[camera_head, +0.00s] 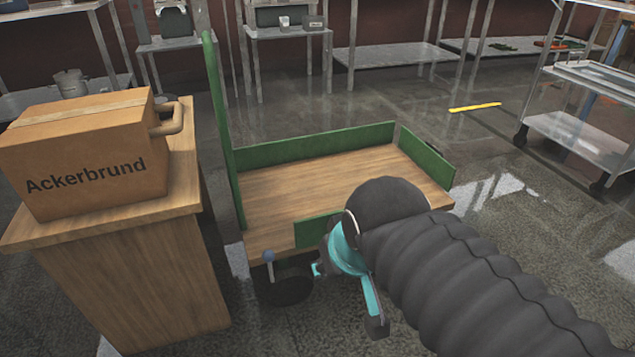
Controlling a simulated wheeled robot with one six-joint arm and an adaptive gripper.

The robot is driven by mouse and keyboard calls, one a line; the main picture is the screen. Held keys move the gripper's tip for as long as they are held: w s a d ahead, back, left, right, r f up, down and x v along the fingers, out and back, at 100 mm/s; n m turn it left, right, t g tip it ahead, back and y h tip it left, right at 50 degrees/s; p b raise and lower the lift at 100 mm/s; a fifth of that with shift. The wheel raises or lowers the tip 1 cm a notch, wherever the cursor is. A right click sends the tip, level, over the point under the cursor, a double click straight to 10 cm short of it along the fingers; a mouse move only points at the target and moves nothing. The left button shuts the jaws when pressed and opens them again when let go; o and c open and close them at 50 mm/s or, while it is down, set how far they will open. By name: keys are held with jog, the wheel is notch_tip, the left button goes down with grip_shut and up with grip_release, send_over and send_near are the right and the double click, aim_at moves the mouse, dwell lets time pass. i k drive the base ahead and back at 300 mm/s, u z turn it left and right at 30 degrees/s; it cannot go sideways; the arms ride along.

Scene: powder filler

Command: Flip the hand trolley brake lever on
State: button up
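The hand trolley (320,185) has a wooden deck, low green side boards and a tall green handle frame at its left. Its brake lever (269,262) is a short grey stick with a blue-grey knob. My dark ribbed arm hides the trolley's near right corner and part of the gripper.
A wooden cabinet (130,285) with an "Ackerbrund" cardboard box (85,160) stands close to the trolley's left. A metal cart (580,135) stands at the right. Metal tables line the back. The floor between trolley and cart is open, with a yellow strip (475,107).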

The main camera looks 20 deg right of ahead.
aim_at(268, 255)
jog(key=u, duration=0.3)
jog(key=k, duration=0.7)
jog(key=u, duration=0.55)
jog(key=k, duration=0.65)
jog(key=z, duration=0.3)
jog(key=i, duration=0.55)
jog(key=z, duration=0.9)
jog(key=i, duration=1.15)
jog(key=u, duration=0.4)
